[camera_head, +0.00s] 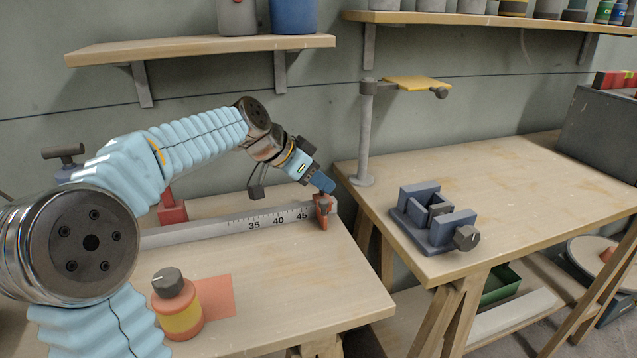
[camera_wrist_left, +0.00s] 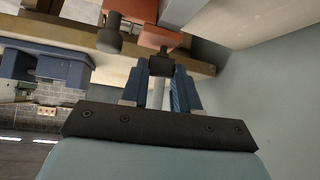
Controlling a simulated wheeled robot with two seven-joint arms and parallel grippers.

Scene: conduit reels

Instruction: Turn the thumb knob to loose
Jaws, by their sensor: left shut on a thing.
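A red stop block (camera_head: 321,219) sits at the right end of the ruled rail (camera_head: 250,224), near the 45 mark. My left gripper (camera_head: 325,187) reaches down to it from above left, and its fingers cover part of the block's top. In the left wrist view the gripper (camera_wrist_left: 163,70) is shut on a dark thumb knob (camera_wrist_left: 160,66), with the fingers on either side. The orange-red block (camera_wrist_left: 150,34) lies just beyond it, with another dark rounded part (camera_wrist_left: 108,40) beside it. I cannot read the knob's turn position. My right gripper is not in view.
A yellow-banded bottle (camera_head: 180,310) stands at the table's front by an orange mat (camera_head: 219,290). A blue-grey vise (camera_head: 432,225) with a dark knob sits on the right table. A post with a yellow plate (camera_head: 417,83) rises behind. A gap separates the tables.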

